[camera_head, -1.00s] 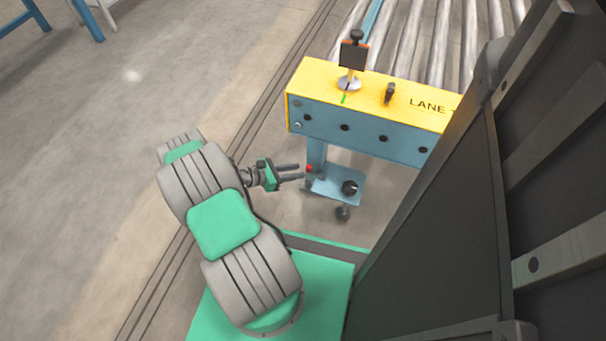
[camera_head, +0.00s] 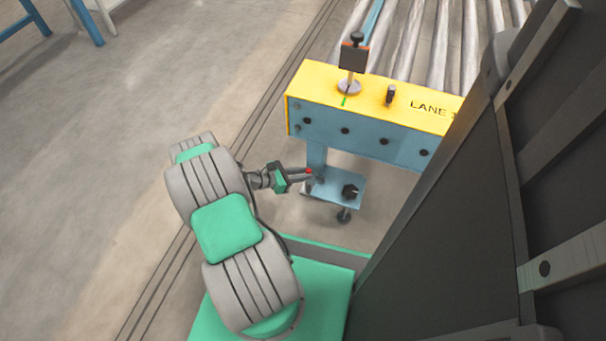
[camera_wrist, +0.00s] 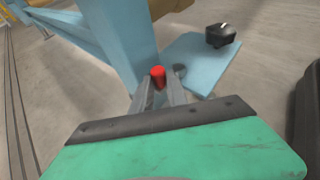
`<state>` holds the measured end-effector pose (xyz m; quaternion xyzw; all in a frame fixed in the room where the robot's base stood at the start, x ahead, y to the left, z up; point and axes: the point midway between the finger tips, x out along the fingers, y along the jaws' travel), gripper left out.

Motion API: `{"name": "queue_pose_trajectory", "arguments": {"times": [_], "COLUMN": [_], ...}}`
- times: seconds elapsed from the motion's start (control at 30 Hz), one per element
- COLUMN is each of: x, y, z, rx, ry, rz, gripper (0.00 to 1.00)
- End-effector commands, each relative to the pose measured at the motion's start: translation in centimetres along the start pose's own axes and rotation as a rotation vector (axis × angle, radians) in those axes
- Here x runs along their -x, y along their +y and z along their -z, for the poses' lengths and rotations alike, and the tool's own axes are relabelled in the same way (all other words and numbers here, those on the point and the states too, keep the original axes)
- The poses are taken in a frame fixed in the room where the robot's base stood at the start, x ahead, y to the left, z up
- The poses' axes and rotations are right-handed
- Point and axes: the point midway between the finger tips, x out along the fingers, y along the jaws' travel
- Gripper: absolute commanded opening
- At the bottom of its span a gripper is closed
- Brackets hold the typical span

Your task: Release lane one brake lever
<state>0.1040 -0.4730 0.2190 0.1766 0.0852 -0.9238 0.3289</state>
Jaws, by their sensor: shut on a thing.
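The lane one brake lever shows as a small red knob (camera_head: 309,171) beside the blue leg of the lane frame. In the wrist view the red knob (camera_wrist: 158,76) stands between the tips of my two fingers. My gripper (camera_head: 303,175) reaches in from the left, level with the lower leg, and is shut on the red knob. In the wrist view my gripper (camera_wrist: 160,92) hides the lower part of the lever. The yellow-topped lane end (camera_head: 375,95) with "LANE" lettering is above; the rest of its label is hidden.
A blue foot plate (camera_head: 333,188) with a black knob (camera_head: 350,191) lies just right of my gripper, above a caster (camera_head: 343,215). The blue leg (camera_wrist: 125,45) rises close ahead. A dark panel (camera_head: 440,220) fills the right. Open floor (camera_head: 110,150) lies left.

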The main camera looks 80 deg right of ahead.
Motion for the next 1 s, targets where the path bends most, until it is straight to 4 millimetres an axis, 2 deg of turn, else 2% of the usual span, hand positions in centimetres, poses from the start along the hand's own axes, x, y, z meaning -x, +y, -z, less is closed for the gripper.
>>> {"name": "queue_pose_trajectory", "arguments": {"times": [0.47, 0.67, 1.0], "x": [0.2, 0.6, 0.8], "y": [-0.4, -1.2, -3.2], "z": [0.0, 0.0, 0.5], "rx": [0.025, 0.07, 0.187], "ry": [-0.001, -0.006, -0.016], "rz": [-0.049, -0.155, -0.433], "gripper": [0.0, 0.0, 0.0]}}
